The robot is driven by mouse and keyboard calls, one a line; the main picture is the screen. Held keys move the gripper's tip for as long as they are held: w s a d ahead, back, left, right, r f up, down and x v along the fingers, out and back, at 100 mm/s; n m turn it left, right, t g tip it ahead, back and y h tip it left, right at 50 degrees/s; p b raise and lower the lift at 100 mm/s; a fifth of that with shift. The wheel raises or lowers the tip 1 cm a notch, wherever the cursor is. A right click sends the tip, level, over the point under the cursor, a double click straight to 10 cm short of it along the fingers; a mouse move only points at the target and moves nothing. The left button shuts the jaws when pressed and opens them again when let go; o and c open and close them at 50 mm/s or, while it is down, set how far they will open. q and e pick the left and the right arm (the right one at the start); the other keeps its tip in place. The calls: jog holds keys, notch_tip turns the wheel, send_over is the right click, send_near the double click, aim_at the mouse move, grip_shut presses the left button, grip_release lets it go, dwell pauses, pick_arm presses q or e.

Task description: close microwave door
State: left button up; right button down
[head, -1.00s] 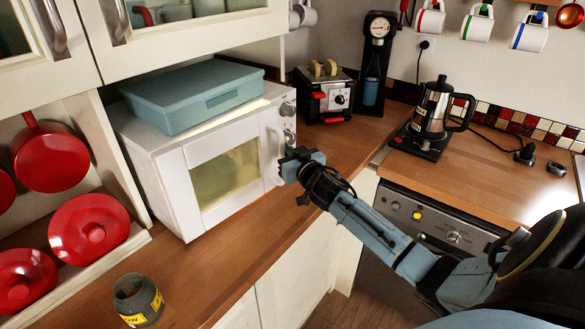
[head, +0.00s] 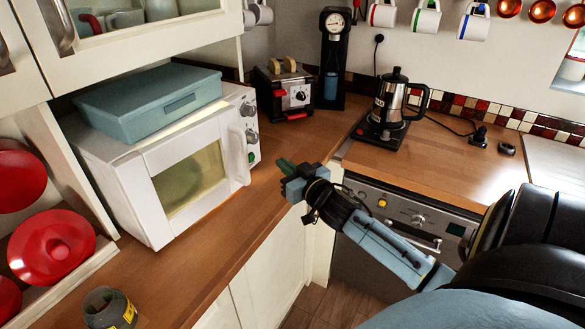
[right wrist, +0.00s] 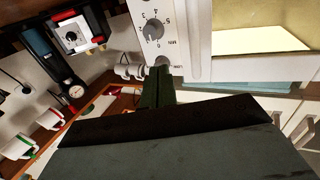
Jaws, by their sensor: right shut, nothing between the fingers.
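The white microwave (head: 110,180) stands on the wooden counter at the left in the head view. Its door (head: 145,200) lies flat or almost flat against the front; I cannot tell if a small gap remains. The door handle (head: 238,155) is upright at the door's right edge, beside the control knobs. My right gripper (head: 286,166) is shut and empty, to the right of the handle and apart from it. In the right wrist view its dark green fingers (right wrist: 158,86) are together, below a microwave knob (right wrist: 153,29) in the picture. My left gripper is out of view.
A blue box (head: 150,105) lies on the microwave. A toaster (head: 285,90) and a coffee pot (head: 393,100) stand farther back. A jar (head: 108,308) stands at the front.

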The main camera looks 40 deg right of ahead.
aim_at(246, 149)
jog(key=c, duration=2.1)
grip_release()
jog(key=shift+s+d, duration=0.1)
jog(key=shift+s, duration=0.7)
jog(key=shift+o, duration=1.3)
jog(key=shift+s+a+r+p, duration=0.15)
jog(key=shift+a+r+p, duration=0.1)
jog(key=shift+p, duration=0.1)
jog(key=o, duration=0.4)
jog(key=shift+n+y, duration=0.5)
jog(key=shift+y, duration=0.3)
jog(key=a+p, duration=0.1)
jog(key=a+r+p, duration=0.2)
jog(key=a+p, duration=0.1)
jog(key=shift+s+r, duration=0.25)
jog(key=shift+s, duration=0.1)
jog(key=w, duration=1.3)
jog(key=shift+w+a+f+p, duration=0.1)
jog(key=shift+w+a+p, duration=0.1)
jog(key=shift+p, duration=0.2)
jog(key=shift+s, duration=0.1)
jog(key=shift+c, duration=0.3)
grip_shut()
